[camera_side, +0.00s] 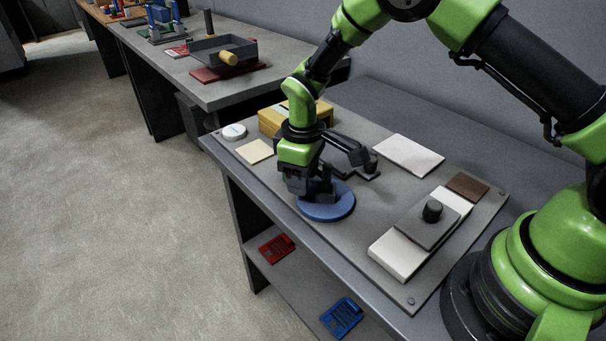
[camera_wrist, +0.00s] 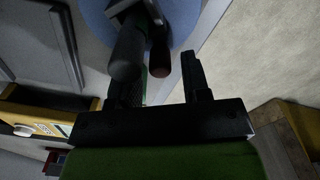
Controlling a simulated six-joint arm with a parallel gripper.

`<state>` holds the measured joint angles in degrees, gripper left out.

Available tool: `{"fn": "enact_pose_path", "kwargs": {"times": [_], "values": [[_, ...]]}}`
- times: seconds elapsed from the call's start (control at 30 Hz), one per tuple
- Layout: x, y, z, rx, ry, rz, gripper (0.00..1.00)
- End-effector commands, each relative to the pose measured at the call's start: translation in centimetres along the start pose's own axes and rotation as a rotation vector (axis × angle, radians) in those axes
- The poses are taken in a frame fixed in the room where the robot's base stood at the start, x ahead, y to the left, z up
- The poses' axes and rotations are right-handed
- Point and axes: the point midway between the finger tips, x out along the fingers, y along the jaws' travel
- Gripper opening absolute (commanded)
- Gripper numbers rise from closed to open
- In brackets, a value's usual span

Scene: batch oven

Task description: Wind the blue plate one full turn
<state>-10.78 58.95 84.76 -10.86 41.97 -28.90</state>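The round blue plate (camera_side: 340,207) lies flat on the bench panel, below my gripper (camera_side: 312,192) in the side view. In the wrist view the blue plate (camera_wrist: 188,18) fills the top middle. A dark post with a reddish end (camera_wrist: 159,60) and a thicker dark rounded post (camera_wrist: 127,50) stand over the plate there. My gripper (camera_wrist: 165,80) has its two fingers apart, with a clear gap between them. The reddish-ended post appears in line with this gap, but contact is not visible. The thicker post partly covers the left finger. The gripper hides part of the plate in the side view.
A yellow box (camera_side: 270,122) and a white round disc (camera_side: 234,132) are behind. A dark angled arm-like piece (camera_side: 350,150) stands close to my gripper. A white block with a black knob (camera_side: 432,211) stands right. A white flat plate (camera_side: 408,155) lies at the back.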

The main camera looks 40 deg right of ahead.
Motion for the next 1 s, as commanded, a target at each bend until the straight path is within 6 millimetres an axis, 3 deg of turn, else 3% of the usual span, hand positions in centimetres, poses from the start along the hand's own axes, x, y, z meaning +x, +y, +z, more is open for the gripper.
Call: {"fn": "enact_pose_path", "kwargs": {"times": [0.37, 0.8, 1.0], "values": [[-0.6, 0.0, 0.0, -0.001, 0.001, 0.0, 0.48], [-8.4, 0.0, -0.1, 0.0, 0.003, 0.001, 0.48], [-9.9, 0.0, 0.0, -0.001, 0.0, 0.001, 0.48]]}}
